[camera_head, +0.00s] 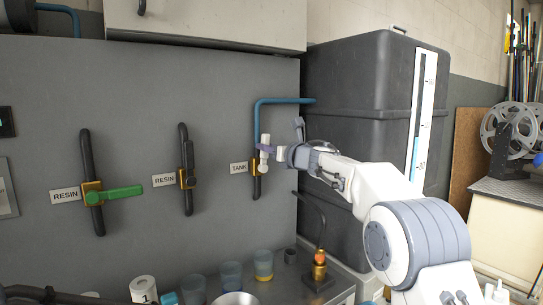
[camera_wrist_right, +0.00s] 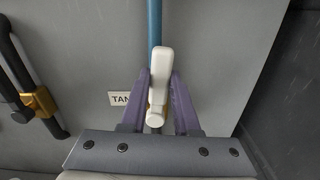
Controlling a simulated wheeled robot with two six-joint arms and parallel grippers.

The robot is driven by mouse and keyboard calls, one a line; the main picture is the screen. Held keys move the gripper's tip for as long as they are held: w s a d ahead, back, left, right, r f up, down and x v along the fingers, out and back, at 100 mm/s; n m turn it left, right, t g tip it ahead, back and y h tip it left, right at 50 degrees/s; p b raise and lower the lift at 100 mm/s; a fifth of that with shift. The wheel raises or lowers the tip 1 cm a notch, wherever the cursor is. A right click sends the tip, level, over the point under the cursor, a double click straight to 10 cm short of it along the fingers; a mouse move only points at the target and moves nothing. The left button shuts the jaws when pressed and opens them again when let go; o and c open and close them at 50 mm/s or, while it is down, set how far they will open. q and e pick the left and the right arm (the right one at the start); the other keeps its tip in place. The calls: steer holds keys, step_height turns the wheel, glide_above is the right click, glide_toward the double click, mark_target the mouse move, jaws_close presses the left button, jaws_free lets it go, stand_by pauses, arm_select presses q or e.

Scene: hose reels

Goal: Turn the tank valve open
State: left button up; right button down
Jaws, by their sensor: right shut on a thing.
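The tank valve is on the grey wall panel, beside the TANK label (camera_head: 239,168), with a brass body (camera_head: 256,167) on a vertical pipe. Its white handle (camera_head: 264,149) stands roughly upright, in line with the pipe. My right gripper (camera_head: 270,150) reaches in from the right and is shut on this handle. In the right wrist view the white handle (camera_wrist_right: 158,85) sits between the two purple fingers of the gripper (camera_wrist_right: 159,95). The valve body is mostly hidden there. My left gripper does not show.
A resin valve with a green handle (camera_head: 122,193) and another with a dark handle (camera_head: 188,165) are to the left. A large dark tank (camera_head: 370,100) with a level gauge (camera_head: 421,110) stands right. Cups (camera_head: 264,265) and a brass fitting (camera_head: 319,268) are on the counter below.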

steer(key=shift+s+a+n+b, duration=0.25)
steer(key=shift+a+n+b, duration=0.1)
steer(key=shift+n, duration=0.25)
steer(key=c, duration=0.6)
jaws_free()
steer(key=shift+c, duration=0.2)
steer(key=b+v, duration=0.4)
steer(key=v, duration=0.6)
steer(key=shift+s+d, duration=0.15)
steer(key=shift+s, duration=0.05)
